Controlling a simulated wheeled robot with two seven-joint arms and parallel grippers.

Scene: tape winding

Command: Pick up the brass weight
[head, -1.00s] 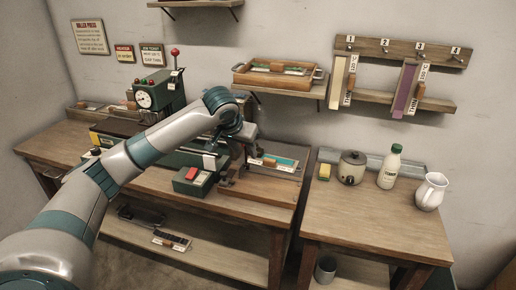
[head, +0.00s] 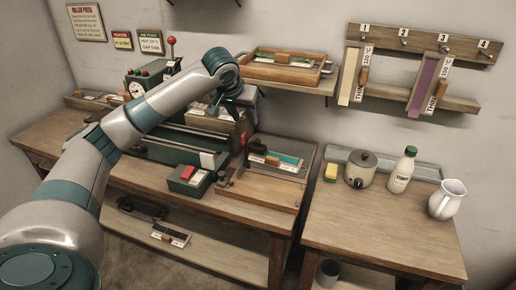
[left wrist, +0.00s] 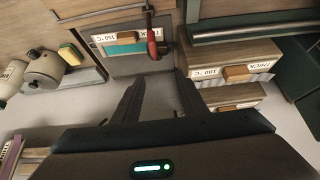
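I cannot make out the brass weight in either view. My left gripper (left wrist: 158,88) has its two dark fingers apart, with nothing seen between them in the left wrist view. In the head view the left arm reaches over the green press and its wrist is raised near the wall shelf; the fingertips are hard to make out there. A lever with a red handle (left wrist: 152,46) stands beyond the fingers in the left wrist view, beside a labelled tray with a teal strip (left wrist: 122,44). My right gripper is not in view.
The workbench (head: 230,208) carries a red-button box (head: 190,178). A wooden tray (head: 285,72) sits on the wall shelf. The right table (head: 375,228) holds a sponge (head: 331,172), a lidded pot (head: 360,169), a bottle (head: 401,170) and a white jug (head: 447,199); its front is clear.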

